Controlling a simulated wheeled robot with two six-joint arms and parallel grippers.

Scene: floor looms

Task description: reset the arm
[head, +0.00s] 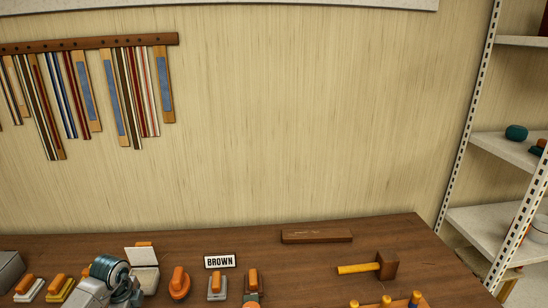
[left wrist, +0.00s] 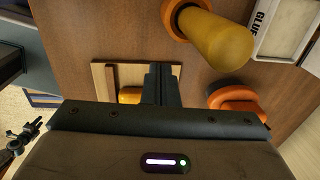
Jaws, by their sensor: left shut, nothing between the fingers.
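My left arm (head: 112,280) enters the head view at the bottom left, low over the wooden table; its fingertips cannot be made out there. In the left wrist view my left gripper (left wrist: 161,78) is shut and empty. Its dark fingers point at a pale wooden board (left wrist: 103,80) with a dark strip and a yellow-orange piece (left wrist: 130,95) on it. Part of the board is hidden behind the fingers. My right gripper is in neither view.
On the table (head: 330,278) stand orange-handled tools (head: 179,284), a BROWN sign (head: 219,261), a dark wooden block (head: 317,236) and a mallet (head: 372,267). A yellow handle (left wrist: 212,45) and a GLUE container (left wrist: 285,28) show nearby. A shelf (head: 490,145) stands right.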

